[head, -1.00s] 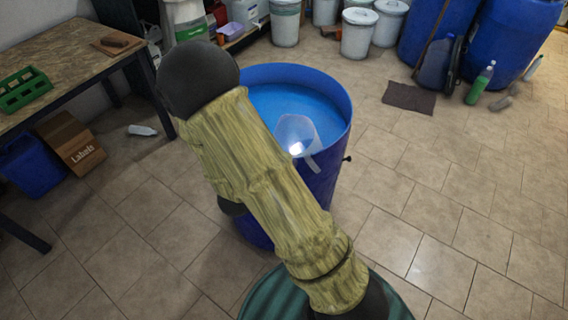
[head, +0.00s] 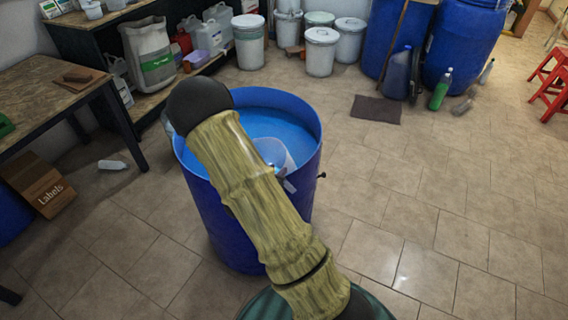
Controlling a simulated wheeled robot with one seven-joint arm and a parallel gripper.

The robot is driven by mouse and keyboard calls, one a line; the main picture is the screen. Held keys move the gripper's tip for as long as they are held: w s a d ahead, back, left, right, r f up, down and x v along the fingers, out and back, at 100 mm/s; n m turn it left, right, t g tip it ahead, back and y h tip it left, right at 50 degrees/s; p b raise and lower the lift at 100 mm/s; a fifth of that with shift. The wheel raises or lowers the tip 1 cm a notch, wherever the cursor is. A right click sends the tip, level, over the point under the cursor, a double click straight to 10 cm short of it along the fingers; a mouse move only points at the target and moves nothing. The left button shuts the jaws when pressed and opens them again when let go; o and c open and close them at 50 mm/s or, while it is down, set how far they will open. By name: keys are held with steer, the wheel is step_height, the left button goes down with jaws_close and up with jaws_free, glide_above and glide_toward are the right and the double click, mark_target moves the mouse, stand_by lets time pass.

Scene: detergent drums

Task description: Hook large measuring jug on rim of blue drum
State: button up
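The blue drum (head: 222,218) stands open on the tiled floor in the middle of the head view, with blue liquid (head: 262,123) inside. The large measuring jug (head: 277,152) is a pale, translucent vessel at the drum's right inner side, partly hidden behind my arm. A pale strip, perhaps its handle, lies near the drum's right wall; I cannot tell whether it is hooked over the rim. My arm, in a yellowish sleeve, crosses in front of the drum. My gripper is not visible.
A wooden table (head: 40,92) stands at left, with a Labels box (head: 38,186) and a white bottle (head: 112,165) on the floor. Shelving with canisters, white buckets (head: 322,50) and large blue drums (head: 467,45) line the back. A dark mat (head: 376,109) lies behind right.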

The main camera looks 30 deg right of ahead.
mark_target(284, 164)
steer(key=x, duration=0.6)
steer(key=shift+d, duration=0.15)
jaws_close()
